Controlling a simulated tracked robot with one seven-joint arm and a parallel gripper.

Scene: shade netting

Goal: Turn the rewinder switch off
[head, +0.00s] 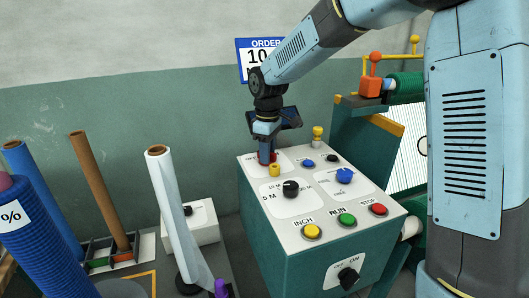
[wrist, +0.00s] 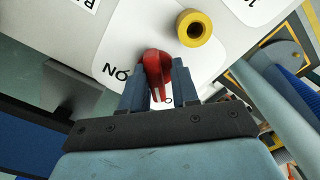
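A red switch knob (wrist: 157,72) sits on a white label plate on top of the control box (head: 262,228), with the word ON printed beside it in the wrist view. My gripper (wrist: 160,92) points down at it, one finger on each side. The fingers lie close against the knob's sides and appear closed on it. In the head view my gripper (head: 267,157) stands over the back left corner of the panel, and only a sliver of red (head: 275,157) shows beside it.
A yellow ring-shaped knob (wrist: 194,28) stands right beside the red one. The panel also carries a black dial (head: 291,188), a blue knob (head: 344,175) and yellow, green and red buttons. A black selector (head: 348,278) is on the front face. Upright rolls (head: 168,205) stand at left.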

